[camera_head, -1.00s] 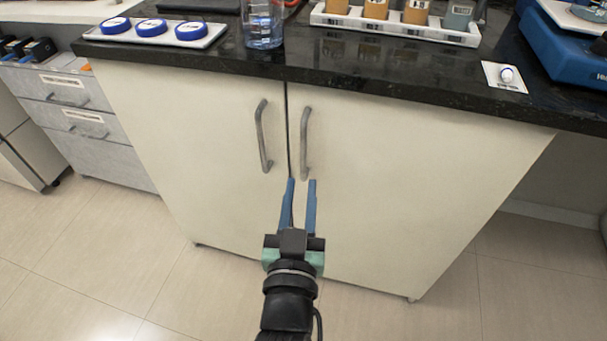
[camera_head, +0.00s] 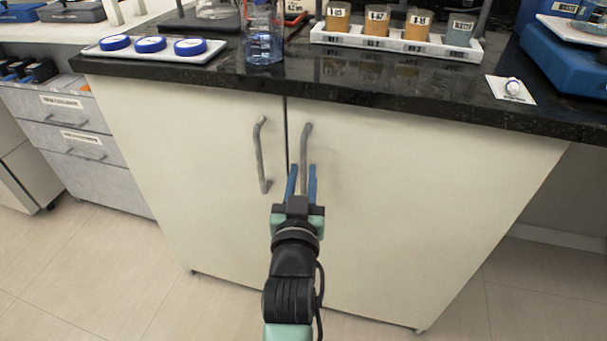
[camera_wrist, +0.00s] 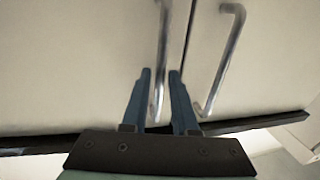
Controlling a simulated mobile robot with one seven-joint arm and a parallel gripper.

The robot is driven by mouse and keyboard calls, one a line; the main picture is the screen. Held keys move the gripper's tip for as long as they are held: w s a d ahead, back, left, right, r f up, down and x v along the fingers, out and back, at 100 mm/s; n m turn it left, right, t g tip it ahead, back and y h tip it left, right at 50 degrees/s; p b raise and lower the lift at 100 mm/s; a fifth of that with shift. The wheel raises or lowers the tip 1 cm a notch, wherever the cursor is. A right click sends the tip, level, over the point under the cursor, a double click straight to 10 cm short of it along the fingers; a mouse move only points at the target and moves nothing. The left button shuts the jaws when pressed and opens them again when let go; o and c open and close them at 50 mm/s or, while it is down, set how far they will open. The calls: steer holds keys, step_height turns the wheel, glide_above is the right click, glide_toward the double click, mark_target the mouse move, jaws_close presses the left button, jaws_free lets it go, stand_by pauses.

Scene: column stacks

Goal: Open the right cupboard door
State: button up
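The right cupboard door (camera_head: 410,200) is cream-coloured and closed beside the left door (camera_head: 190,150). Its vertical metal handle (camera_head: 305,145) stands just right of the seam. My gripper (camera_head: 302,170) has blue fingers, open, with the lower part of this handle between them. In the wrist view, the right door's handle (camera_wrist: 162,50) runs down between the open fingertips (camera_wrist: 159,73). I cannot tell whether either finger touches it. The left door's handle (camera_wrist: 223,60) is apart from the fingers, to the right in that view.
The black countertop (camera_head: 400,115) overhangs the doors. It carries a tray with blue-lidded dishes (camera_head: 150,45), a beaker (camera_head: 263,40), a rack of labelled cups (camera_head: 400,42) and a blue device (camera_head: 570,60). Grey drawers (camera_head: 75,140) stand at left. The floor (camera_head: 90,270) before the cupboard is clear.

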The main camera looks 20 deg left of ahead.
steer(key=shift+w+a, duration=0.15)
steer(key=shift+w, duration=0.6)
jaws_close()
stand_by(1.0)
